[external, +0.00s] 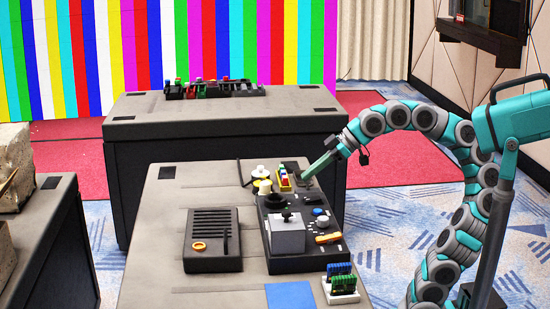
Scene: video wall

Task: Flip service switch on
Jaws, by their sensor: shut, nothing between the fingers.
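A black control panel (300,262) lies on the near grey table. It carries a grey box (287,236) with a dark knob on top, a blue knob (321,222) and an orange-yellow handle (328,238). I cannot tell for sure which control is the service switch or how it is set. My gripper (306,178) is shut and empty.
A flat black slotted unit (212,262) with an orange ring lies left of the panel. Green and blue connector blocks (341,283) and a blue sheet (290,295) are at the near end. A second table (226,125) stands behind. Bare tabletop (185,200) shows at left.

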